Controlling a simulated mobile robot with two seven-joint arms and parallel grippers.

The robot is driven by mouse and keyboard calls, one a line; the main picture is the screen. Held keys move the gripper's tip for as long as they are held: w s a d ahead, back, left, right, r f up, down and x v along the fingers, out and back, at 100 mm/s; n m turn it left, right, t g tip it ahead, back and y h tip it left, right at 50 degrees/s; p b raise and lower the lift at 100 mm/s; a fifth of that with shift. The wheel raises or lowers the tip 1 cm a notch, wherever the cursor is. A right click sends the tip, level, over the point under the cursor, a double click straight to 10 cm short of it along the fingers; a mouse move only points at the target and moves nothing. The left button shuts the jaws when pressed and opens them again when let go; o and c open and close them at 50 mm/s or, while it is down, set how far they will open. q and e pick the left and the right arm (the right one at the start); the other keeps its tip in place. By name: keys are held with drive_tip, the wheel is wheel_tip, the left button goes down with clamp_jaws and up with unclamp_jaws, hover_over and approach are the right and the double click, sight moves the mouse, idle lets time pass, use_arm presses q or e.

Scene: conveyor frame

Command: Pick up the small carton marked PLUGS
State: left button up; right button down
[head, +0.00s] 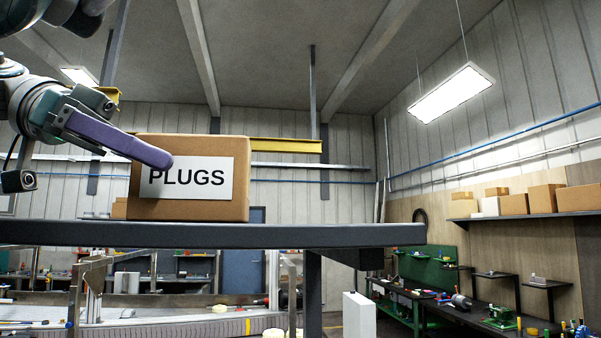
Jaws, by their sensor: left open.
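The carton marked PLUGS (212,209) is a brown box with a white label on its front. It stands upright on a dark grey raised shelf (300,235), left of the middle in the head view. My left gripper (150,151) comes in from the left at the height of the carton's upper half. One purple finger lies across the front of the carton's upper left and covers the label's corner. The gripper is open; its other finger is hidden. I cannot tell whether the visible finger touches the carton. My right gripper is out of view.
A bit of brown cardboard (119,208) shows at the carton's lower left. The shelf right of the carton is clear. A yellow beam (286,146) runs behind. Workbenches (440,312) and a wall shelf with several boxes (514,204) are far right.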

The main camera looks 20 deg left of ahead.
sight(193, 171)
use_arm(q)
drive_tip(key=x, duration=0.1)
drive_tip(key=p+x, duration=0.2)
drive_tip(key=shift+w+d+r, duration=0.2)
drive_tip(key=shift+w+d, duration=0.05)
drive_tip(key=shift+w, duration=0.05)
drive_tip(key=shift+w+d+f, duration=0.1)
drive_tip(key=shift+f, duration=0.05)
clamp_jaws()
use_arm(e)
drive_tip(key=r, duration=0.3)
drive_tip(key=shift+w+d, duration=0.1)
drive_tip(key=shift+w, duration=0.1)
